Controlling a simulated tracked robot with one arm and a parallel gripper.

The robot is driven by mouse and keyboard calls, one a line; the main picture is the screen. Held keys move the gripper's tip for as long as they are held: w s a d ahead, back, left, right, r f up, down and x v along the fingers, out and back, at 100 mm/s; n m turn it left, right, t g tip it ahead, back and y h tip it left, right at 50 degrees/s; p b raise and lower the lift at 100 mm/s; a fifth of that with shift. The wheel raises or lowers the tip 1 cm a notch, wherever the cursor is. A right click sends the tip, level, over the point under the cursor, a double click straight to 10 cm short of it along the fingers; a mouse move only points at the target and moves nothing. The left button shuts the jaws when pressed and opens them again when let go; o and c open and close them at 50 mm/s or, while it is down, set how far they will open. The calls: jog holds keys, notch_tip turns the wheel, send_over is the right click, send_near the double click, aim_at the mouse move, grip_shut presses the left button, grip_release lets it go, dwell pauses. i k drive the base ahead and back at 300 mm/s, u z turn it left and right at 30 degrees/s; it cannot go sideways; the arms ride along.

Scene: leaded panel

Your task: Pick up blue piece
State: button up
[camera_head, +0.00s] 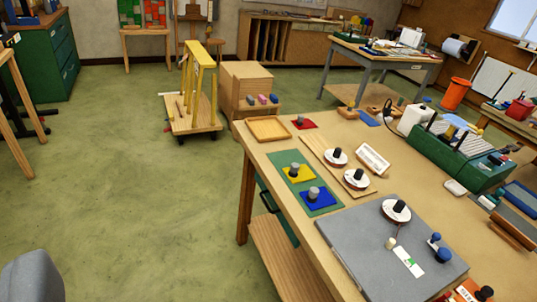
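The blue piece (326,202) is a flat blue square with a grey knob (314,193) standing on it. It lies on the front part of a green mat (280,159), near the left edge of the wooden workbench (353,139). A yellow piece (299,179) with a similar knob lies just behind it on the same mat. No fingers of my gripper can be made out. A grey rounded shape (33,278) shows at the bottom left corner; I cannot tell what it is.
A wooden tray (269,129) and a red piece (308,125) lie behind the mat. A grey board (360,243) with knobbed items is in front. White discs (336,158) with black knobs stand to the right. Green floor (120,190) is open at left.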

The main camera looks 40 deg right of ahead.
aim_at(315, 198)
jog(key=z, duration=0.5)
jog(key=i, duration=1.15)
jog(key=z, duration=0.5)
jog(key=k, duration=0.6)
jog(key=u, duration=0.35)
jog(key=k, duration=0.1)
jog(key=z, duration=0.5)
jog(key=i, duration=0.8)
jog(key=u, duration=0.1)
